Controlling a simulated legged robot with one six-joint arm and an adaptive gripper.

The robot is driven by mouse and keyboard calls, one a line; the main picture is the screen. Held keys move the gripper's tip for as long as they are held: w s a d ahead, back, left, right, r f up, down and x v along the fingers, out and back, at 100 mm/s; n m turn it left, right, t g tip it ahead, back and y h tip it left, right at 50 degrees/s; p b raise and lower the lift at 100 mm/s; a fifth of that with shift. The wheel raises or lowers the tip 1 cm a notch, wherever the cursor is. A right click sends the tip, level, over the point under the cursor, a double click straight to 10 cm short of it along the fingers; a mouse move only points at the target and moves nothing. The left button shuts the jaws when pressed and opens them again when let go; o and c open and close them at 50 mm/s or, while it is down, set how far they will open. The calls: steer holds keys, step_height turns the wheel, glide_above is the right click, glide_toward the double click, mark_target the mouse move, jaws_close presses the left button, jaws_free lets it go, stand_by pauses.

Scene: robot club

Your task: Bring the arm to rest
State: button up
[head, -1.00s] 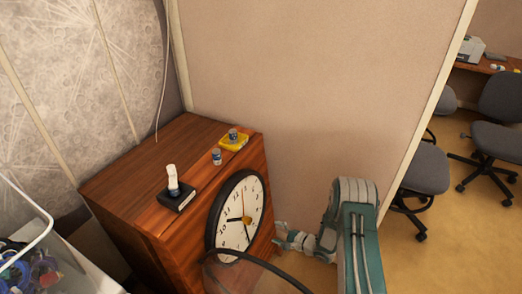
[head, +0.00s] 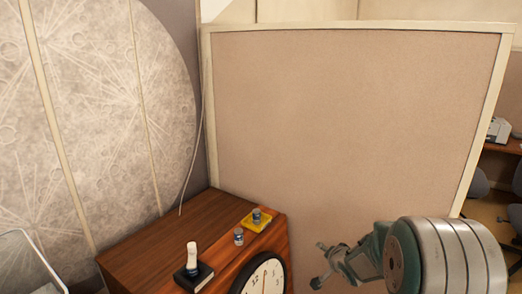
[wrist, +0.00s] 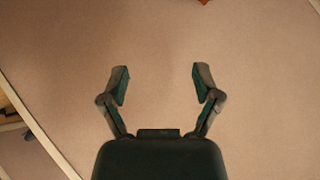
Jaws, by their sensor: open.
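My gripper (head: 320,264) is in the lower middle of the head view, just right of the wooden cabinet and in front of the beige partition. My green and grey arm (head: 445,262) reaches to it from the right. In the wrist view, my gripper (wrist: 160,82) has its two fingers spread wide with nothing between them.
The wooden cabinet (head: 160,238) bears a white-topped item on a black base (head: 192,260), a small jar (head: 239,237) and another on a yellow tray (head: 251,224). A clock (head: 264,278) is at its front. The partition (head: 350,120) stands behind. Chairs (head: 478,184) are at right.

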steer(key=s+r+n+g+h, duration=0.2)
steer(key=s+r+n+h, duration=0.1)
steer(key=s+r, duration=1.2)
steer(key=s+a+n+g, duration=0.1)
steer(key=s+a+n, duration=0.1)
steer(key=s, duration=0.8)
steer(key=s+a+r+n+g+y, duration=0.1)
steer(key=s+a+n+g, duration=0.1)
steer(key=s, duration=0.9)
steer(key=shift+s+a+n, duration=0.3)
steer(key=shift+a+n, duration=0.05)
steer(key=shift+n, duration=0.25)
steer(key=shift+r, duration=0.1)
